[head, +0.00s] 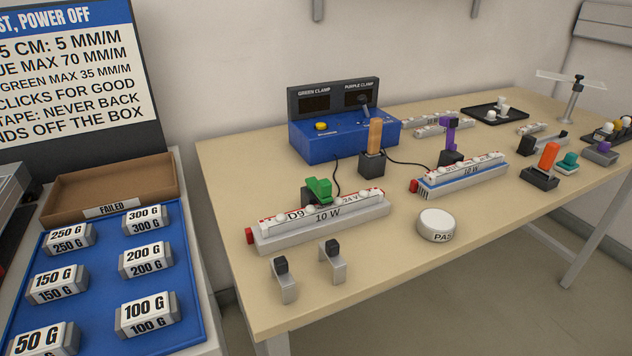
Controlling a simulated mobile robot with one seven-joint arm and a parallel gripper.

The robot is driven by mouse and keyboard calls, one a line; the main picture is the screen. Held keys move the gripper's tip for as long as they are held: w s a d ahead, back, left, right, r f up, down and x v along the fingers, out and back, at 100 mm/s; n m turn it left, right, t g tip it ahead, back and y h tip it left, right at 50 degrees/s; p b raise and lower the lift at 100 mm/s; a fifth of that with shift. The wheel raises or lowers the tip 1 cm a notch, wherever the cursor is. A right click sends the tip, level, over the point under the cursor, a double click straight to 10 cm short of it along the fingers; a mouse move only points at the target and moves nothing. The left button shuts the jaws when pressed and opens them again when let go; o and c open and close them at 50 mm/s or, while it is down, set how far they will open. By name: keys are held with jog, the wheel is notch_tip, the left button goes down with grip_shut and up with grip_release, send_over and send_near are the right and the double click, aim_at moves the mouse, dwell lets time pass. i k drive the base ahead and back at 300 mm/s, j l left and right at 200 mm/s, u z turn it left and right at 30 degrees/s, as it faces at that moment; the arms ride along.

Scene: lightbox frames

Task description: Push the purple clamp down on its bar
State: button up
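The purple clamp (449,135) stands upright on a black base at the back edge of the right bar (465,178), a white and blue bar with a red end. Its purple arm looks raised, not lying on the bar. The green clamp (319,187) on the left bar (320,222), marked 10 W, lies low over that bar. The blue box (322,147) behind has dark displays labelled GREEN CLAMP and PURPLE CLAMP, and a yellow button (321,126). My gripper is not in view.
An orange-handled block (375,135) stands before the blue box. A white PASS button (436,225) and two small metal brackets (286,285) (334,266) are near the front edge. More clamps, one orange (548,155), stand at right. Blue weight tray (97,277) is left.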

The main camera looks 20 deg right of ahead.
aim_at(452, 122)
jog(key=z, duration=1.45)
